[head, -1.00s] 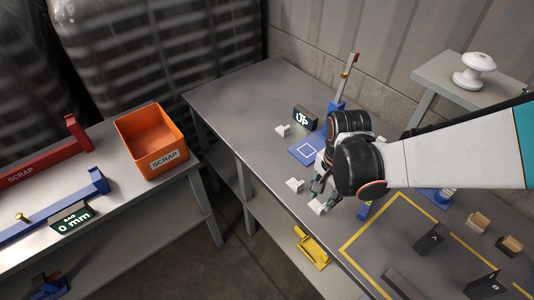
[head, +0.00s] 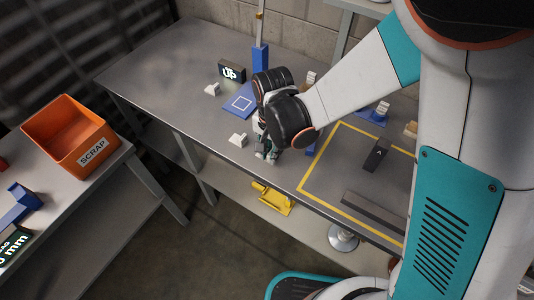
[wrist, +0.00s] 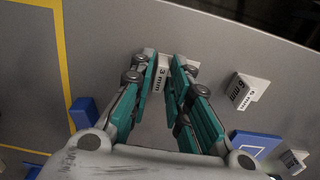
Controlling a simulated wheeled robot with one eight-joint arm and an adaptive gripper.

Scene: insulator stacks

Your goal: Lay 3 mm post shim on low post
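The 3 mm shim (wrist: 166,78) is a white piece with its label facing up in the wrist view, on the grey table. My gripper (wrist: 164,62) is low over it, with one finger on each side of the labelled part. I cannot tell if the fingers press on it. In the head view my gripper (head: 266,155) is near the table's front edge and hides the shim. White insulator pieces show on a blue base (head: 372,115) right of my arm. I cannot tell if that is the low post.
A blue pad (head: 233,110) and a black UP sign (head: 232,71) are behind. A yellow outlined area (head: 330,165) is right; an orange SCRAP bin (head: 105,145) stands left.

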